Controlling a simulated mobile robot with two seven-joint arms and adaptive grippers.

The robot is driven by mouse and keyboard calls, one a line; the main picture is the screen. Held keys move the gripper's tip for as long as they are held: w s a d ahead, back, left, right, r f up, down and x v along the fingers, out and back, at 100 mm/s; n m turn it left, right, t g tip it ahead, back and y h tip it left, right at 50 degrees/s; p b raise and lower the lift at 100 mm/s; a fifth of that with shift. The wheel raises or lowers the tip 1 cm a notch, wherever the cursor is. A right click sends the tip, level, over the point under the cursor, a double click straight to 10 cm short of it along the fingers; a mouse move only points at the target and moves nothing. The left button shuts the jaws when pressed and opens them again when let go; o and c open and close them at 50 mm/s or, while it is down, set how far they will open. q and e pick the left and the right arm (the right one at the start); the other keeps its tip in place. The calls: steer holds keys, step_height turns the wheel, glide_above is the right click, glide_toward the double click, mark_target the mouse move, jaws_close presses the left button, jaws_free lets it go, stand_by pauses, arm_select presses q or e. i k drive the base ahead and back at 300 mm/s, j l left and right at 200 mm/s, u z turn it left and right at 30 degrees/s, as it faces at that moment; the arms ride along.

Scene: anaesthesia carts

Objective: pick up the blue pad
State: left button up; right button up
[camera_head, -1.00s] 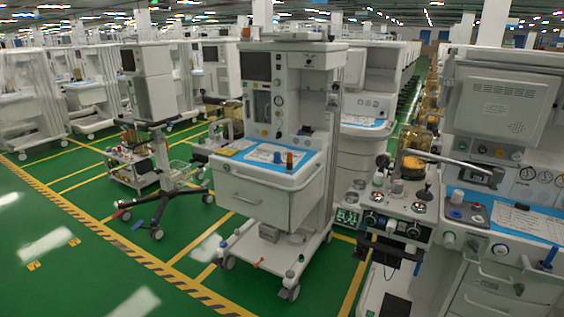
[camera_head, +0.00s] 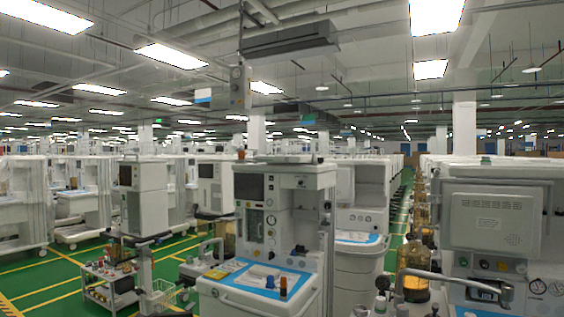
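A blue pad (camera_head: 238,277) lies flat on the worktop of the middle anaesthesia cart (camera_head: 222,296). A white sheet or tray and small items, one with an orange top, rest on it and cover part of it. Another blue pad (camera_head: 352,237) lies on the cart behind, to the right. A strip of blue (camera_head: 470,311) shows at the bottom right on the nearest right cart. I cannot tell which pad is meant. Neither of my grippers is in view.
A small trolley (camera_head: 108,290) with bottles stands at left on the green floor. The large right cart (camera_head: 492,222) has a metal arm and an amber jar (camera_head: 416,288) beside it. Rows of carts fill the background. Green aisle floor shows at lower left.

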mark_target(270, 280)
steer(key=i+j, duration=0.35)
steer(key=i, duration=0.15)
steer(key=i+j, duration=0.3)
steer(key=i, duration=0.15)
steer(key=i+j, duration=0.35)
steer(key=i, duration=0.15)
